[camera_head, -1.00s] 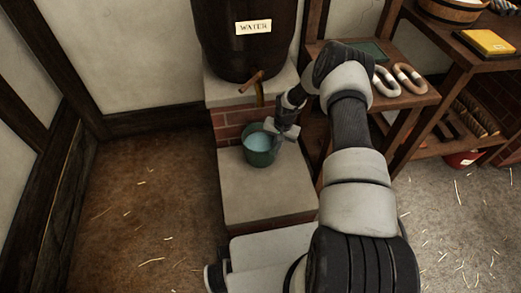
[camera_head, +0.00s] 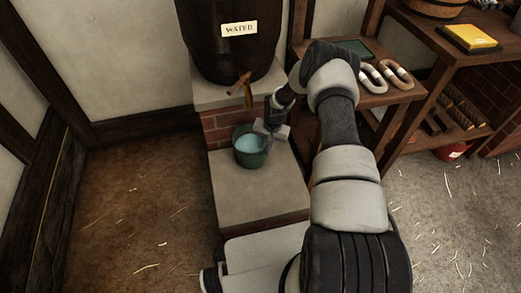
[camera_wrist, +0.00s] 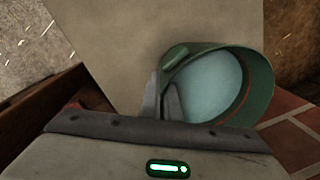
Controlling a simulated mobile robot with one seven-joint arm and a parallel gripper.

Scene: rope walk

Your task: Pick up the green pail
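The green pail (camera_head: 250,158) stands upright on the pale stone step below the water barrel's tap. It holds pale blue water, and in the wrist view the pail (camera_wrist: 262,88) shows from above with a small lug on its rim. My gripper (camera_head: 268,136) is at the pail's right rim in the head view. In the wrist view my gripper's fingers (camera_wrist: 165,98) are close together, one outside and one inside the pail wall, and look shut on it. The exact contact is partly hidden. I cannot tell whether the pail is touching the step.
The dark barrel (camera_head: 232,50) labelled WATER stands behind, with its wooden tap (camera_head: 240,82) above the pail. The stone step (camera_head: 250,192) is bare around the pail. A shelf with horseshoe-shaped pieces (camera_head: 385,77) is at right. Straw-strewn floor (camera_head: 130,220) is open at left.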

